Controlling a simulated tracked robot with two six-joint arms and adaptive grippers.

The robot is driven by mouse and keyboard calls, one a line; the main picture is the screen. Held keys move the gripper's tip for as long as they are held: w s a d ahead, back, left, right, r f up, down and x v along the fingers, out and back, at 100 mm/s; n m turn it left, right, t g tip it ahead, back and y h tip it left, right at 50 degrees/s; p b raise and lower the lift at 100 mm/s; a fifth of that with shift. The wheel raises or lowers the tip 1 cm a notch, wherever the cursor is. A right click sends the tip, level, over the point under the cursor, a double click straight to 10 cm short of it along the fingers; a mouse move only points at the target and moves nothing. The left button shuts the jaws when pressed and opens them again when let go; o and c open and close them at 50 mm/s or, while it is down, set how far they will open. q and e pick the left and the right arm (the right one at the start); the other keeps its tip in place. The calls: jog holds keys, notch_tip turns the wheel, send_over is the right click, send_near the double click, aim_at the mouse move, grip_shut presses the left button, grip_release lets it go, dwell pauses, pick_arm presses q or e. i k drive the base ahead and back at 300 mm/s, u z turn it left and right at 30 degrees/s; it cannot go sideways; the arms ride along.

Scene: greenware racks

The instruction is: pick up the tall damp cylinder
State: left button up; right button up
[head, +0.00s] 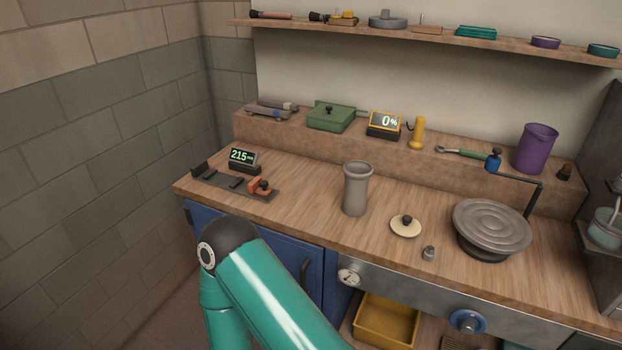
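The tall grey cylinder (355,190) stands upright on the wooden bench, left of the cream lidded disc. It has a flared rim and an open top, and nothing touches it. A teal arm of mine shows at the bottom of the head view, in front of the bench and below the cylinder. No gripper fingers show in the head view, so neither gripper can be seen.
Beside the cylinder are a cream knobbed lid (405,227), a small metal weight (428,254) and a grey turntable (491,225). A dark measuring rail (222,180) lies left. A raised ledge (290,128) backs the bench. Bare wood surrounds the cylinder.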

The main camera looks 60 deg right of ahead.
aim_at(358, 173)
jog(key=u, duration=0.3)
jog(key=i, duration=0.5)
jog(key=z, duration=2.15)
jog(key=i, duration=0.6)
jog(key=u, duration=0.05)
jog(key=k, duration=0.55)
jog(key=z, duration=0.15)
jog(key=i, duration=0.55)
jog(key=u, duration=0.25)
jog(key=k, duration=0.4)
jog(key=z, duration=0.1)
